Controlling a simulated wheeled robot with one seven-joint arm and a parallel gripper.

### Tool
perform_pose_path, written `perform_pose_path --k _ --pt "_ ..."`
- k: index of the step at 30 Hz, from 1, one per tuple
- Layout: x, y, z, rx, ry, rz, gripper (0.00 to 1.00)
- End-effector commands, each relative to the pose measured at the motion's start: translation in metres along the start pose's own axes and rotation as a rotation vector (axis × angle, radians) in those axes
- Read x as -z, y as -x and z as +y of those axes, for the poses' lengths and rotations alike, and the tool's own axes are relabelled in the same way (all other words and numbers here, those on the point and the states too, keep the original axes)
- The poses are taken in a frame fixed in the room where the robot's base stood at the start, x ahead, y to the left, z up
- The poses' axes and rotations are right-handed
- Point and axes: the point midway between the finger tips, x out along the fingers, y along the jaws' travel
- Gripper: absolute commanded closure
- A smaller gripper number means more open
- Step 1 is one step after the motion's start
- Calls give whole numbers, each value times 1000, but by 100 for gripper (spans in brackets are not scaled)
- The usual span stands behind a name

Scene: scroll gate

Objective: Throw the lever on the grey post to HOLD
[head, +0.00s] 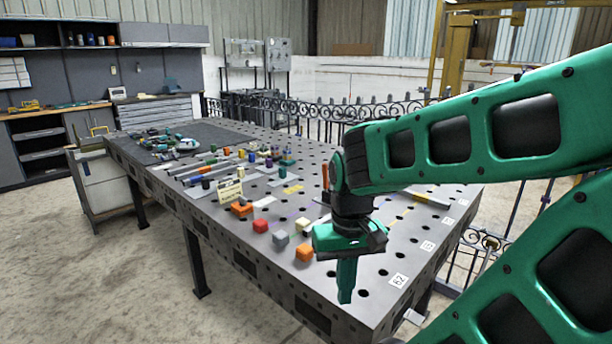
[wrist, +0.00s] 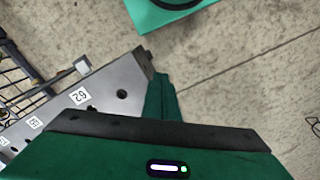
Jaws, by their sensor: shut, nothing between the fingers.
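I cannot clearly make out a grey post with a lever in either view. A thin reddish-brown upright piece (head: 325,177) stands just left of my wrist in the head view, partly hidden by my arm; I cannot tell what it belongs to. My gripper (head: 345,300) points down at the near right part of the perforated steel table (head: 374,322), its fingers together and empty. In the wrist view the shut fingers (wrist: 161,78) show beside the table's corner, with bare floor beyond.
A cream sign (head: 230,190) and several tools and small parts lie farther back. An ornate black railing (head: 330,114) runs behind the table. Numbered labels (head: 398,280) mark its right edge.

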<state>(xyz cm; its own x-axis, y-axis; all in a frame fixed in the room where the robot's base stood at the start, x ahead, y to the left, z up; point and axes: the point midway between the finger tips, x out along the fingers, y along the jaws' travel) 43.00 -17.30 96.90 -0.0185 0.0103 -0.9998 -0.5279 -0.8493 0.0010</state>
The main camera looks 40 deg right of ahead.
Motion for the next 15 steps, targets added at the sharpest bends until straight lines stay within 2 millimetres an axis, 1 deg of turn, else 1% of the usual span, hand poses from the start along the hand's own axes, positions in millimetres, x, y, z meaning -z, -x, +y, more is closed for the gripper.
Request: perform_pose_path --k 6,8,9,11,14,15 --pt "0 0 0 0 0 0 100" --pt "-8 5 6 5 1 10 100" --pt "-6 6 7 3 -1 11 100" --pt "3 7 9 -3 -3 9 100" --pt "26 9 13 -26 -7 1 100" --pt "38 10 15 -39 -9 -1 100"
